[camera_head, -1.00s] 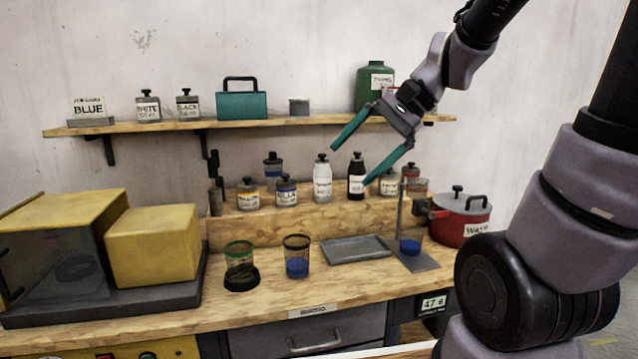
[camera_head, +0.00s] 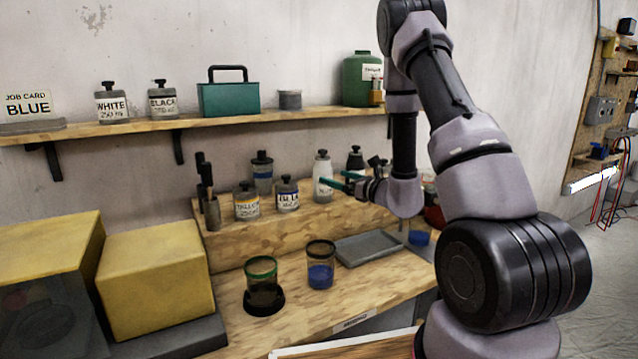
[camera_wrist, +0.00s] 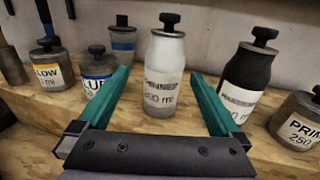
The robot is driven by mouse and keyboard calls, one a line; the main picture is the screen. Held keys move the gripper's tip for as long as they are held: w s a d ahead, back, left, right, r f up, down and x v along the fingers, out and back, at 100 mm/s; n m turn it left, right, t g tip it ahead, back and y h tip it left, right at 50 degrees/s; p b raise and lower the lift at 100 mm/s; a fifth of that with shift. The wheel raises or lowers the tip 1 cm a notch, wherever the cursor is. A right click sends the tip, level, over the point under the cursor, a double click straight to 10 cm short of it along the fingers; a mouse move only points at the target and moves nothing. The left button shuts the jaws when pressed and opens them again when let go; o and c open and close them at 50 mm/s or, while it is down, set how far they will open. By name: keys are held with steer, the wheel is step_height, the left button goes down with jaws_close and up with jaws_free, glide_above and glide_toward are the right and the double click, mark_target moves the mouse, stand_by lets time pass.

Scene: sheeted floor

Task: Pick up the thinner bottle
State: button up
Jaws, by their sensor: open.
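A white bottle (camera_wrist: 166,62) with a black knob cap stands upright on the bench's raised wooden step. Its label is partly legible, seeming to end in "INNER", with "ml" below. My gripper (camera_wrist: 158,74) is open, its two green fingers pointing at this bottle, one to each side of it in the wrist view. Whether the fingertips reach around it I cannot tell. In the head view the white bottle (camera_head: 322,168) stands just left of my gripper (camera_head: 336,180). A black bottle (camera_wrist: 246,78) of similar shape stands to its right, its label hard to read.
A blue-labelled jar (camera_wrist: 97,72) stands close left of the fingers, with a yellow-labelled jar (camera_wrist: 49,68) beyond. A primer jar (camera_wrist: 300,118) is at right. The wall shelf (camera_head: 250,125) runs above, holding a green jug (camera_head: 360,82). A grey tray (camera_head: 368,248) lies below.

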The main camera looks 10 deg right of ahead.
mark_target(316, 170)
steer(key=x, duration=1)
steer(key=shift+w+d+f, duration=0.1)
steer(key=shift+w+f, duration=0.05)
steer(key=shift+w, duration=0.4)
jaws_close()
